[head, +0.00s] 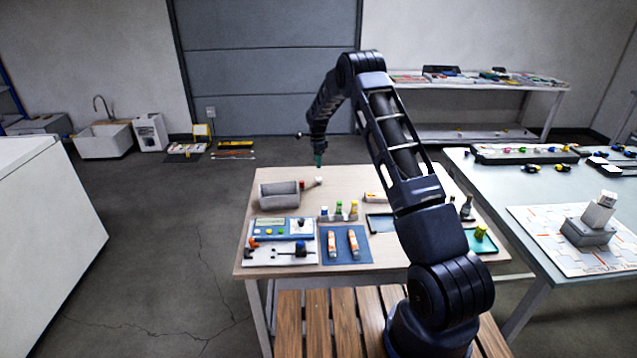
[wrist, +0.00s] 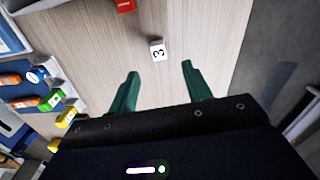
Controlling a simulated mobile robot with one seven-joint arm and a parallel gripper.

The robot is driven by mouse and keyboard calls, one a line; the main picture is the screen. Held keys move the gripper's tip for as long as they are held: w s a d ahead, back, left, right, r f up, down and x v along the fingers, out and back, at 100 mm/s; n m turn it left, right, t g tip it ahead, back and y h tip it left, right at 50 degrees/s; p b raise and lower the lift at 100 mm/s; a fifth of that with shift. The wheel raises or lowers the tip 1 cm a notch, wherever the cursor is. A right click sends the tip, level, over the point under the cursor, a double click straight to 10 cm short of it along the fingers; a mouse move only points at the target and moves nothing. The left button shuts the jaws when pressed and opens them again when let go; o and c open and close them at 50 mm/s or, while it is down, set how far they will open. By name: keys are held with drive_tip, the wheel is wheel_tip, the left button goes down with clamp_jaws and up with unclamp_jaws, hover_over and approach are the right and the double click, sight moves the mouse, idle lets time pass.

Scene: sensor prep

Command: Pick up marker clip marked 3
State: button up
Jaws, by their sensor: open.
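The marker clip marked 3 (wrist: 158,51) is a small white block with a black 3 on its face. It lies on the bare wood tabletop in the wrist view, beyond and between my fingertips. It also shows small and pale in the head view (head: 318,180). My gripper (wrist: 158,78) has two green fingers spread apart with nothing between them. In the head view my gripper (head: 318,160) is above the far edge of the table, close to the clip. The clip stands clear of both fingers.
A red block (wrist: 124,5) lies near the clip, beside a grey bin (head: 279,196). Several capped bottles (head: 338,212) stand in a rack on the wooden table (head: 345,178). A blue mat (head: 345,258) holds orange-and-white tubes. Wood around the clip is clear.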

sight(319, 178)
wheel_tip(319, 178, down, 4)
drive_tip(key=shift+r, duration=0.25)
drive_tip(key=shift+s+d+f, duration=0.1)
drive_tip(key=shift+d+f, duration=0.05)
drive_tip(key=shift+f, duration=1.25)
drive_tip(key=shift+s+d+f, duration=0.1)
drive_tip(key=shift+d+f, duration=0.05)
drive_tip(key=shift+f, duration=1.2)
drive_tip(key=c, duration=1.1)
drive_tip(key=shift+o, duration=0.2)
drive_tip(key=shift+r, duration=0.15)
